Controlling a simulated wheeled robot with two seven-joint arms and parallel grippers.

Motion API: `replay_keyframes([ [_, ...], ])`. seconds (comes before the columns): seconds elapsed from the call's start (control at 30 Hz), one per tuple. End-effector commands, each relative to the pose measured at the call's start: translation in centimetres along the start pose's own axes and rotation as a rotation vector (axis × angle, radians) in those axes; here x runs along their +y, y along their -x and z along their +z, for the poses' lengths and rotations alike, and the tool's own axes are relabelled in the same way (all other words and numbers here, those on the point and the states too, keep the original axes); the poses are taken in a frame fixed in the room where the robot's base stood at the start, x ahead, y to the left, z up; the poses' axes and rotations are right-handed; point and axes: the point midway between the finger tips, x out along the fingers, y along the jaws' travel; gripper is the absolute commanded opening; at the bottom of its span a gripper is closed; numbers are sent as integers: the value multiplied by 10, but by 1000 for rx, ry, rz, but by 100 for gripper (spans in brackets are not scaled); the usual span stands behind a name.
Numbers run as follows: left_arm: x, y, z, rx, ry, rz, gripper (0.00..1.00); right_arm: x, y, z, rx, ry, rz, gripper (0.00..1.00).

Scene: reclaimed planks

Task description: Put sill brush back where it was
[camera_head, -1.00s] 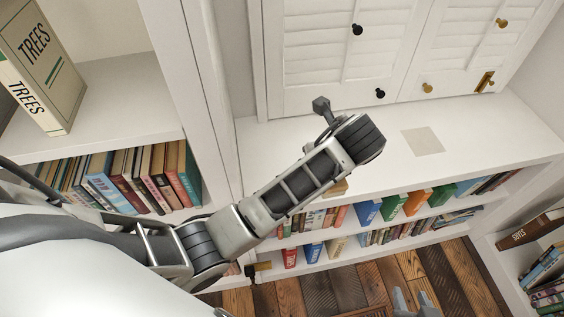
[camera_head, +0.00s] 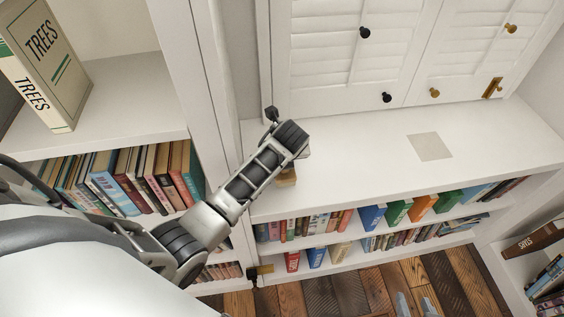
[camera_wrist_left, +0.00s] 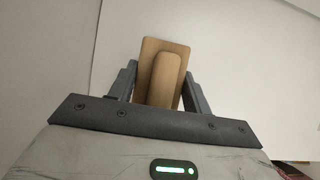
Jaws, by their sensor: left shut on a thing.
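The sill brush (camera_wrist_left: 166,80) is a light wooden block with a raised rounded handle. In the left wrist view it sits between the two fingers of my left gripper (camera_wrist_left: 160,88), which is shut on it. In the head view a bit of the brush (camera_head: 287,178) shows below the end of my left arm, over the left front part of the white sill. My left fingers are mostly hidden there by the arm. A pale beige square (camera_head: 430,147) marks the sill to the right, with nothing on it. My right gripper (camera_head: 416,304) shows at the bottom edge, fingertips apart, over the floor.
The white sill (camera_head: 365,157) is otherwise clear. Louvered shutters (camera_head: 385,45) with knobs stand behind it. Shelves of books (camera_head: 400,212) lie below its front edge. A tall bookcase (camera_head: 125,95) rises at the left, and another shelf stands at the lower right.

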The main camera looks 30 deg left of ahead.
Motion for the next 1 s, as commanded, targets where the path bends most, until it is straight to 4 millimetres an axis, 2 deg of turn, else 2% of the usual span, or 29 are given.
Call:
replay_keyframes([
  [0.03, -2, -8, -8, 7, 0, -2, 28, 0, -1, 2, -1, 0, -1, 36],
  [0.13, -2, -18, -14, 5, -1, -1, 28, -1, -2, 4, -3, 0, -3, 36],
  [0.4, -2, -21, -15, 3, 0, -3, 28, 0, -1, 4, -5, 3, -3, 36],
  [0.43, -2, -22, -16, 4, -1, -2, 57, 0, -1, 4, -5, 3, -3, 36],
  [0.5, -2, -21, -16, 4, -1, -2, 71, 0, -1, 4, -5, 3, -3, 36],
  [0.8, -2, -19, -15, 3, -1, -2, 71, 0, -1, 3, -4, 4, -3, 36],
  [0.87, -2, -14, -14, 2, -1, -2, 71, 0, 0, 2, -3, 4, -2, 36],
  [1.0, -1, 8, -14, 1, -1, -3, 71, 0, 4, -3, -1, 5, -1, 36],
])
